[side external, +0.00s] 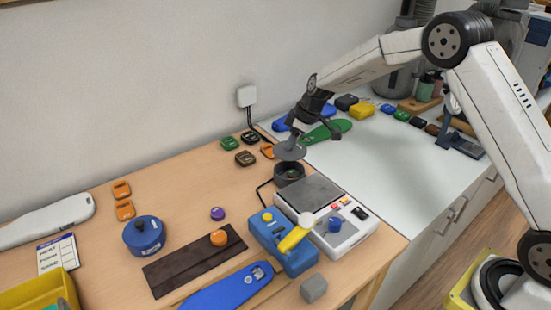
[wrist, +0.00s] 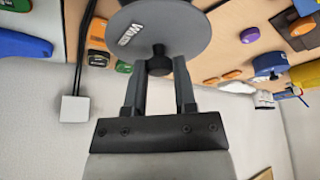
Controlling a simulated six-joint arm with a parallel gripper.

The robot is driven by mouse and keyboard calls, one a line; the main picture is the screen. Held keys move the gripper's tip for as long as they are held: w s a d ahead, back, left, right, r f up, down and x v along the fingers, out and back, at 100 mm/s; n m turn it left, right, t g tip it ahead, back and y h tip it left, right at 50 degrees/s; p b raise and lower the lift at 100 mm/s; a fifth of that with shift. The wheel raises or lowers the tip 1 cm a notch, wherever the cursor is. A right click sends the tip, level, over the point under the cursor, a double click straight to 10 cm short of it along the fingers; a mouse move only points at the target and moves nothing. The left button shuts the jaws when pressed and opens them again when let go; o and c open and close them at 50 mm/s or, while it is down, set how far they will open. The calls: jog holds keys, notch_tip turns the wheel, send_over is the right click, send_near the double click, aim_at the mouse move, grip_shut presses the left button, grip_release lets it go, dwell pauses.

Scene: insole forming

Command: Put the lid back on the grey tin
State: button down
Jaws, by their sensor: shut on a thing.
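My gripper (side external: 302,128) is shut on the small dark knob of the round grey lid (side external: 289,151). In the wrist view the fingers (wrist: 158,68) close on the knob, and the lid (wrist: 190,28) spreads out beyond them with a white label. The open grey tin (side external: 289,175) stands on the wooden table, behind the scale-like device. Its dark round mouth faces up, with something greenish inside. In the side view the lid hangs just above the tin, slightly tilted and apart from it. The tin cannot be made out in the wrist view.
A white device with a grey plate (side external: 314,193) and a blue clamp with a yellow handle (side external: 294,238) stand in front of the tin. Small green, brown and orange pieces (side external: 246,158) lie behind left. A blue lidded tin (side external: 144,236) is farther left. The wall outlet (side external: 246,96) has black cables.

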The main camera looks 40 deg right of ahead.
aim_at(295, 150)
jog(key=shift+f, duration=2.8)
jog(key=shift+f, duration=0.2)
dwell(0.3)
grip_release()
dwell(0.5)
jog(key=shift+r, duration=0.2)
jog(key=shift+r, duration=2.3)
